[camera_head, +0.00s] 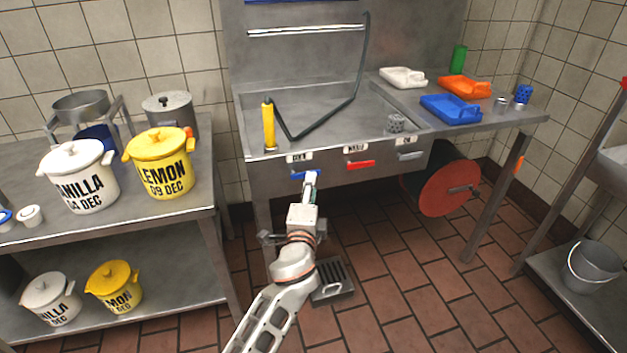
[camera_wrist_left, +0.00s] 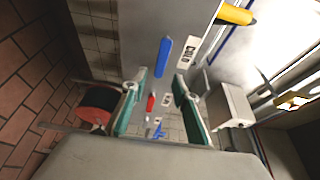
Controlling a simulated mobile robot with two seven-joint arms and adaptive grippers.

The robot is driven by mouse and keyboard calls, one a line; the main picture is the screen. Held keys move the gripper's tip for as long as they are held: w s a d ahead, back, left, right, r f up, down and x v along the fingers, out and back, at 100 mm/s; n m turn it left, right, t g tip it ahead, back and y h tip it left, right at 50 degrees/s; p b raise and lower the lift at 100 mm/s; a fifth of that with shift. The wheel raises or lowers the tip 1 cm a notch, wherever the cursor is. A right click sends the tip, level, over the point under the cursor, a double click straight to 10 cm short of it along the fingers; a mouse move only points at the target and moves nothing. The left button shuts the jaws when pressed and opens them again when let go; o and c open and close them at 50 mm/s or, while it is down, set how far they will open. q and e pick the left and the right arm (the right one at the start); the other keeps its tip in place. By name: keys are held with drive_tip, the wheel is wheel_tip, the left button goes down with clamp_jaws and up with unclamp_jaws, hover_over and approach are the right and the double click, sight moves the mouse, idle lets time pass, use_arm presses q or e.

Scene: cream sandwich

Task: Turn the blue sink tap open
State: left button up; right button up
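The blue sink tap (camera_head: 298,175) is a short lever on the sink's front panel, below a white label (camera_head: 299,157). In the left wrist view the blue tap (camera_wrist_left: 162,57) lies ahead of the fingers, roughly in line with the gap between them, beside the label reading COLD (camera_wrist_left: 184,52). My left gripper (camera_head: 312,176) is at the front panel, at the right end of the blue lever. In the wrist view its two teal-lined fingers (camera_wrist_left: 160,76) are apart with nothing clearly held between them. Whether a finger touches the lever cannot be told. My right gripper is not in view.
A red tap (camera_head: 361,164) and a grey tap (camera_head: 410,156) sit farther right on the panel. A yellow-handled hose (camera_head: 268,126) stands at the sink's left. A red reel (camera_head: 449,188) is below the right side. A shelf with labelled pots (camera_head: 162,165) stands left.

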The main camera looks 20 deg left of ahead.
sight(305, 173)
use_arm(q)
drive_tip(key=x, duration=0.4)
drive_tip(key=shift+w, duration=0.15)
clamp_jaws()
